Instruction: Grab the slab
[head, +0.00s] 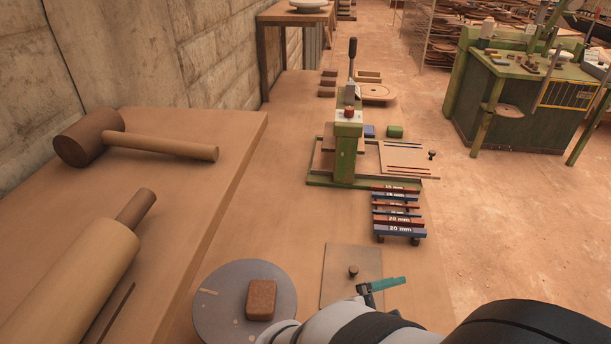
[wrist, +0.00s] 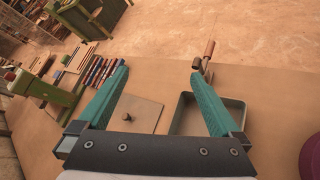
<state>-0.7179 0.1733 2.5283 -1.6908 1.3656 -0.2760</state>
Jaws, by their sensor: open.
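A reddish-brown block with rounded edges (head: 261,299), the likeliest slab, lies flat on a round grey disc (head: 215,295) at the bottom of the head view. I do not make it out in the wrist view. My gripper (wrist: 160,73) is open and empty, its two teal fingers spread wide over the table. In the head view a teal finger (head: 388,283) shows right of the block and apart from it. My pale and black arm hides the rest of the gripper and touches the disc's lower right edge in the picture.
A flat plate with a knob (head: 340,280) lies right of the disc. A shallow grey tray (wrist: 208,116) is beside it in the wrist view. Numbered bars (head: 399,213) and a green press (head: 348,140) stand farther back. A mallet (head: 140,139) lies on the left table.

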